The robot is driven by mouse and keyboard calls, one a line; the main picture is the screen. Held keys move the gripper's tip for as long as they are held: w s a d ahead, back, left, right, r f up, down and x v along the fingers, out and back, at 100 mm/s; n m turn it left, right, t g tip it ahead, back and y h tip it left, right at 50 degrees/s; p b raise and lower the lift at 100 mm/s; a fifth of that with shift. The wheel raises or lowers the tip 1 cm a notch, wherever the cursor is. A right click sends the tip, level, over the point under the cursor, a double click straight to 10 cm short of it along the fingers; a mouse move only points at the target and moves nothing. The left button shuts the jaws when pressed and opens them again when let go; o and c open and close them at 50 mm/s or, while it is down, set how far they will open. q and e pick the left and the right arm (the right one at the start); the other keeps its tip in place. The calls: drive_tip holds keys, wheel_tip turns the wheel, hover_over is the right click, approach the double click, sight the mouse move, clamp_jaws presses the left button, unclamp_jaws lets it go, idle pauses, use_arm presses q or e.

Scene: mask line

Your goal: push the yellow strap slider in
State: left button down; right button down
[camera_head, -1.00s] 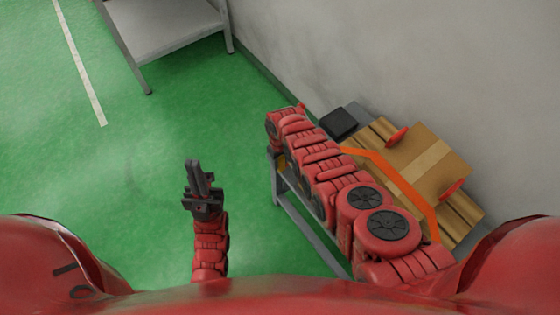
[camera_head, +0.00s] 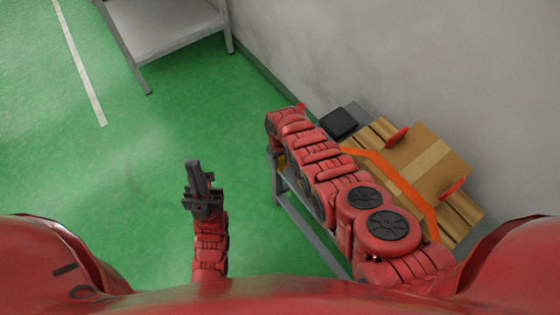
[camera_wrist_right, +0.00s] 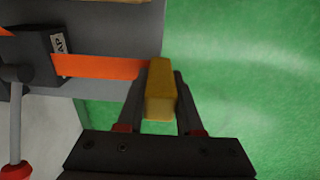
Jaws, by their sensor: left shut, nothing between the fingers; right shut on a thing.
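The yellow strap slider (camera_wrist_right: 160,92) is a small yellow block in the right wrist view. It sits at the end of an orange strap (camera_wrist_right: 105,67), near the table's edge. My right gripper (camera_wrist_right: 163,88) is shut on the slider, with one finger on each side of it. In the head view my right arm hides the right gripper; a bit of yellow (camera_head: 281,161) shows beside the arm's far end. The orange strap (camera_head: 393,178) also runs over the cardboard box there. My left gripper (camera_head: 198,180) is shut and empty, held above the green floor.
The cardboard box (camera_head: 420,152) lies on a wooden pallet (camera_head: 458,222) on a grey table (camera_head: 307,224) against the wall. A dark box (camera_wrist_right: 38,58) with a lettered label and a red-tipped lever is at the strap's left. Another grey table (camera_head: 165,25) stands at the back. Open floor lies left.

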drive_tip(key=w+d+b, duration=0.1)
drive_tip(key=d+b, duration=0.1)
drive_tip(key=w+d+b, duration=0.4)
drive_tip(key=d, duration=0.1)
drive_tip(key=shift+w+f, duration=0.15)
drive_tip(key=shift+f, duration=0.1)
drive_tip(key=shift+w+d+r+b, duration=0.15)
drive_tip(key=shift+d+r+b, duration=0.1)
drive_tip(key=shift+b, duration=0.1)
drive_tip(key=shift+r, duration=0.1)
drive_tip(key=c, duration=1)
unclamp_jaws()
drive_tip(key=shift+d, duration=0.15)
drive_tip(key=o, duration=0.4)
drive_tip(key=shift+o, duration=0.2)
